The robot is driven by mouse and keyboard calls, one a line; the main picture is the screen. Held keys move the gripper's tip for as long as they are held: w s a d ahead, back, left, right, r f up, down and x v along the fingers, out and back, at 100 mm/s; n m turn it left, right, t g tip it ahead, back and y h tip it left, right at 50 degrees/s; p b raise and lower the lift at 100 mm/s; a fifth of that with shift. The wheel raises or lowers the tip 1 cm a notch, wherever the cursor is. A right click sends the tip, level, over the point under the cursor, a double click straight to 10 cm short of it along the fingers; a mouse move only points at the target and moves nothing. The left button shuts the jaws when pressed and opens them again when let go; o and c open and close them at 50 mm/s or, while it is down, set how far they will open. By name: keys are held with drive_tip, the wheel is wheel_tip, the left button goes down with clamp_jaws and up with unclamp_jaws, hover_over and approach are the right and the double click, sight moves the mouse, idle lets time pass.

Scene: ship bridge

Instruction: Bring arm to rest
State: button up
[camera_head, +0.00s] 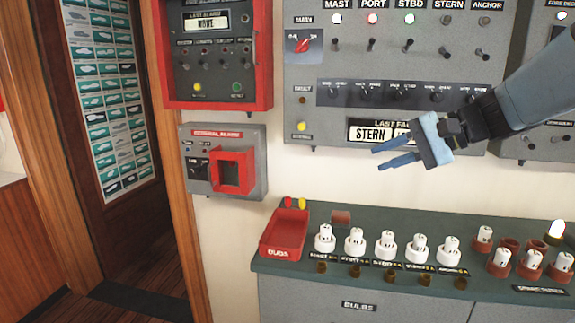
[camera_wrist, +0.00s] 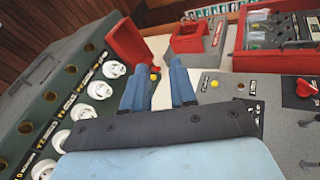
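My gripper (camera_head: 378,159) has two blue fingers. It hangs in the air in front of the wall panels, above the dark counter (camera_head: 375,222), and points left in the head view. The fingers (camera_wrist: 160,80) are apart in the wrist view, with nothing held between them. My arm comes in from the right edge of the head view. The gripper covers part of the "STERN" label plate (camera_head: 370,134) on the large grey switch panel (camera_head: 410,60).
A red bin (camera_head: 284,234), white bulbs in holders (camera_head: 387,246) and red sockets (camera_head: 500,262) stand on the counter. A grey box with a red guard (camera_head: 231,171) and a red-framed alarm panel (camera_head: 213,50) are on the wall left. The doorway lies further left.

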drive_tip(key=s+d+f+n+h, duration=0.1)
drive_tip(key=s+f+n+h, duration=0.2)
drive_tip(key=s+h, duration=0.2)
drive_tip(key=s+d+f+n+h, duration=0.2)
drive_tip(key=s+f+n+h, duration=0.1)
drive_tip(key=s+h, duration=0.3)
drive_tip(key=shift+s+d+f+n, duration=0.25)
drive_tip(key=shift+s+f+n, duration=0.15)
drive_tip(key=shift+s+f, duration=0.35)
drive_tip(key=shift+o, duration=0.4)
idle(0.6)
